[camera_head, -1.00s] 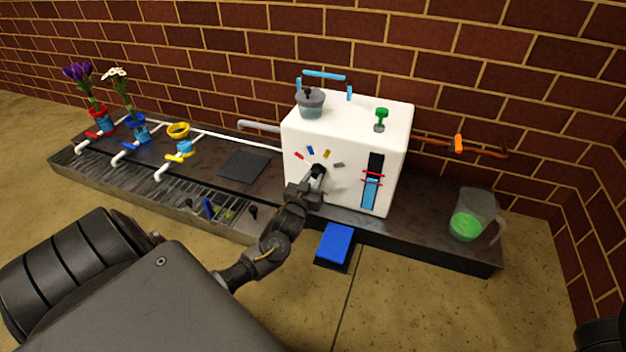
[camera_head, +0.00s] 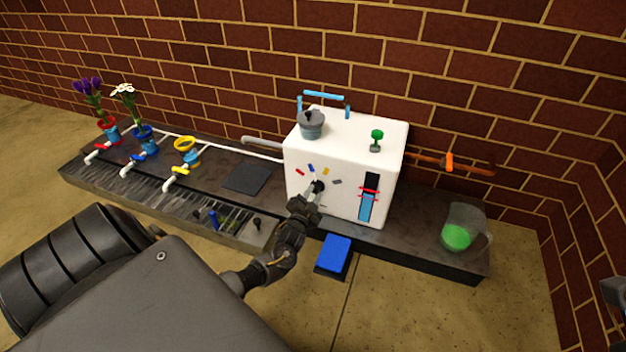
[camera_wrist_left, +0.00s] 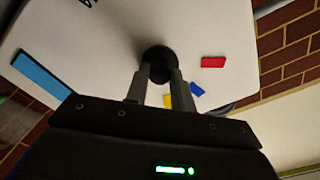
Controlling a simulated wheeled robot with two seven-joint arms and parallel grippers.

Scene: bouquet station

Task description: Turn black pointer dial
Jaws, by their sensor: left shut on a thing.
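The black pointer dial (camera_head: 318,187) sits on the front face of the white box (camera_head: 346,207). Red, blue, yellow and grey marks (camera_head: 338,182) lie in an arc around its upper side. My left gripper (camera_head: 313,193) reaches the dial from the front and is shut on it. In the left wrist view the dial (camera_wrist_left: 158,62) shows as a round black knob between the two fingertips (camera_wrist_left: 157,82). The fingers hide part of it, and I cannot tell where its pointer aims.
A blue pedal (camera_head: 335,250) lies on the floor before the bench. A blue level gauge (camera_head: 369,196) is right of the dial. A green knob (camera_head: 376,138) and grey pot (camera_head: 311,125) top the box. A jug of green liquid (camera_head: 458,236) stands right; flower vases (camera_head: 145,138) stand left.

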